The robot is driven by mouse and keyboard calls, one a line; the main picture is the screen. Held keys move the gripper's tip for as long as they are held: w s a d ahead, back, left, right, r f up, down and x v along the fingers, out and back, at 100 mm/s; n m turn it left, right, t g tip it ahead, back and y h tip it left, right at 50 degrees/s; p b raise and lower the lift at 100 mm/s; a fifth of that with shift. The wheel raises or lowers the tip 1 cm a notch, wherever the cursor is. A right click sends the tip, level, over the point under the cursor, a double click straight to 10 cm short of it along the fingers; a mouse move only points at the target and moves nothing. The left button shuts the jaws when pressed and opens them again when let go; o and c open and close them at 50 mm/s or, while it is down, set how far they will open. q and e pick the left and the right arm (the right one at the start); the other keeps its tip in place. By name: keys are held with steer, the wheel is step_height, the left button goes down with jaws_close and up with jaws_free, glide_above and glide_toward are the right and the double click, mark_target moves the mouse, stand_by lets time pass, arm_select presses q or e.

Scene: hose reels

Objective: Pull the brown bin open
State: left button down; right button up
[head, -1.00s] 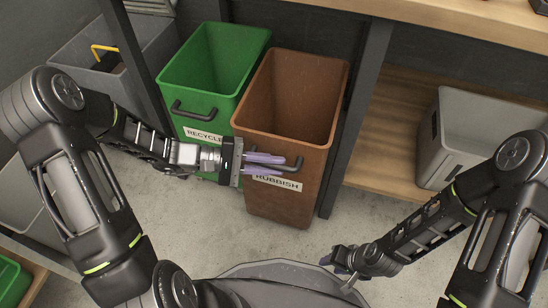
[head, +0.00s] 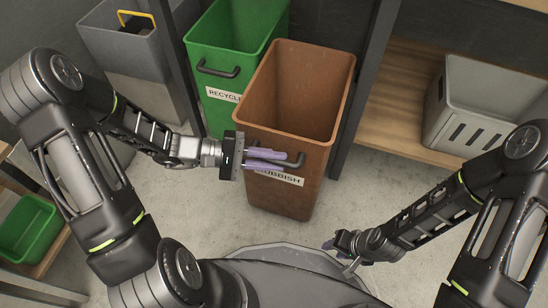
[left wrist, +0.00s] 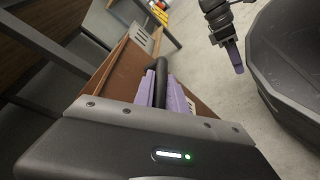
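The brown bin (head: 292,95) stands in the middle of the head view, upright and open at the top, with a label reading "RUBBISH" (head: 278,176). Its dark bar handle (head: 296,160) is on the front face. My left gripper (head: 267,159) is at this handle. In the left wrist view its purple fingers (left wrist: 164,92) lie on both sides of the black handle (left wrist: 160,75), closed on it. My right gripper (head: 334,243) hangs low at the right, away from the bin. Its finger gap is too small to make out.
A green recycling bin (head: 222,72) stands behind and left of the brown bin. A grey bin (head: 135,50) is farther left. Dark posts (head: 366,90) flank the bins. A grey crate (head: 478,125) sits on the wooden shelf at right. Concrete floor (head: 350,195) is clear in front.

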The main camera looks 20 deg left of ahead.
arm_select(q)
steer(key=c, duration=1.4)
jaws_free()
steer(key=shift+o, duration=0.2)
steer(key=shift+a, duration=0.1)
steer(key=p+v, duration=0.2)
steer(key=v, duration=0.5)
steer(key=shift+s+a, duration=0.1)
steer(key=shift+a, duration=0.2)
